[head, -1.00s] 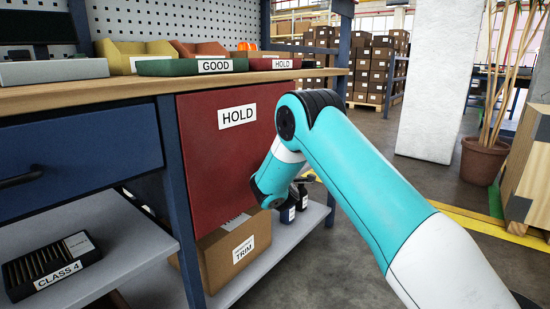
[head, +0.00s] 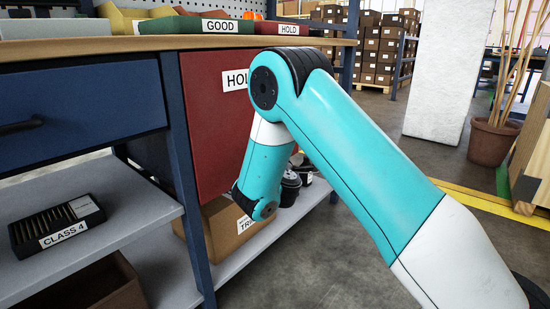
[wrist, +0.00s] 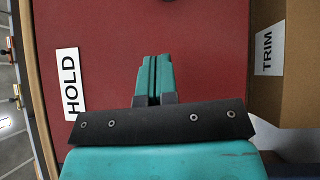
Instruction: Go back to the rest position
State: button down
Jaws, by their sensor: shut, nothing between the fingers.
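My gripper (wrist: 154,80) shows in the wrist view with its fingers together and nothing between them. It is in front of the red cabinet door labelled HOLD (wrist: 210,50); whether it touches the door I cannot tell. In the head view my arm hides the gripper and the right part of the red door (head: 205,145). The door looks closed. In the wrist view the HOLD label is left of the fingers and the TRIM box (wrist: 300,85) is to the right.
The workbench top (head: 120,46) carries a green GOOD tray (head: 195,25) and a red HOLD tray (head: 275,28). A white pillar (head: 437,70) and a potted plant (head: 490,142) stand right. Floor between is open.

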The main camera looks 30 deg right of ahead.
jog(key=shift+v, duration=0.8)
jog(key=s+a+r+m+g+y+p, duration=0.3)
jog(key=s+a+g, duration=0.35)
jog(key=s, duration=0.55)
jog(key=s+a+r+m+g+y+p, duration=0.1)
jog(key=s+a+r+g+y+p, duration=0.4)
jog(key=s+a, duration=0.5)
jog(key=s+a+r+m+g+y+p, duration=0.2)
jog(key=s+a+r+g+y, duration=0.3)
jog(key=s, duration=0.9)
notch_tip(320, 180, up, 36)
jog(key=p, duration=3.6)
jog(key=shift+a+r+m+h, duration=0.25)
jog(key=shift+a+m+h, duration=0.05)
